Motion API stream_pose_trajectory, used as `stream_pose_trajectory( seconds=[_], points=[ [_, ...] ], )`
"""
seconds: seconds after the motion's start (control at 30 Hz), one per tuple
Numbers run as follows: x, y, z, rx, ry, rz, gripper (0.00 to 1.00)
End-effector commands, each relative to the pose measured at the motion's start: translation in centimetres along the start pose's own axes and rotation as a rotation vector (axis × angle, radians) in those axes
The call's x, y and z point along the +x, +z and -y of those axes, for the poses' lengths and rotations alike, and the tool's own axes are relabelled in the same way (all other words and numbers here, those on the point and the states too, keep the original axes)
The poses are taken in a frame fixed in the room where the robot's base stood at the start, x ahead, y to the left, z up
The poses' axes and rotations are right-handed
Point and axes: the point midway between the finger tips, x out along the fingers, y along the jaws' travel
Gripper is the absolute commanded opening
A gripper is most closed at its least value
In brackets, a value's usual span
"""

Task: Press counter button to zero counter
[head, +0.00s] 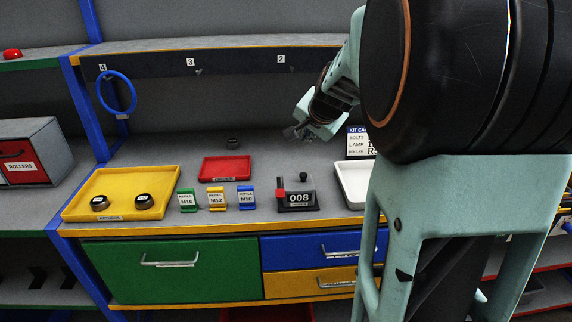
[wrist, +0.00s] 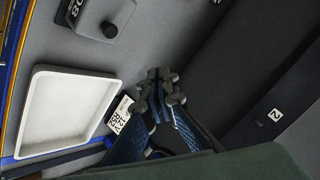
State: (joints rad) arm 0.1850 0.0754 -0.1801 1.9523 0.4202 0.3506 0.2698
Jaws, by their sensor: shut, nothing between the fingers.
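The counter (head: 299,197) stands on the workbench near its front edge and reads 008. It is a dark box with a black knob (head: 303,177) on top and a red piece (head: 281,193) at its left side. In the wrist view the counter (wrist: 97,14) is at the top, partly cut off, with its knob (wrist: 110,29) visible. My gripper (head: 290,132) is above and behind the counter, apart from it, in the head view. In the wrist view my gripper (wrist: 159,75) is shut and empty, its fingertips over bare grey bench.
A white tray (wrist: 38,112) lies right of the counter in the head view, near a kit card (head: 357,142). Yellow, green and blue refill holders (head: 216,198) stand left of it. A red tray (head: 226,168) and yellow tray (head: 75,206) lie farther left. Hooks line the back.

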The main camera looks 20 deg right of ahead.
Motion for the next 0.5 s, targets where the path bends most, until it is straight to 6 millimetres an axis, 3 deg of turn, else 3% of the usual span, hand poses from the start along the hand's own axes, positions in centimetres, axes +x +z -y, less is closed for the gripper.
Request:
stream_pose_trajectory(
  seconds=[0.27,0.5],
  points=[
    [0.2,0.2,-0.1,0.000,0.000,0.000,0.00],
    [1.6,1.2,-1.2,0.000,0.001,0.000,0.00]
  ],
)
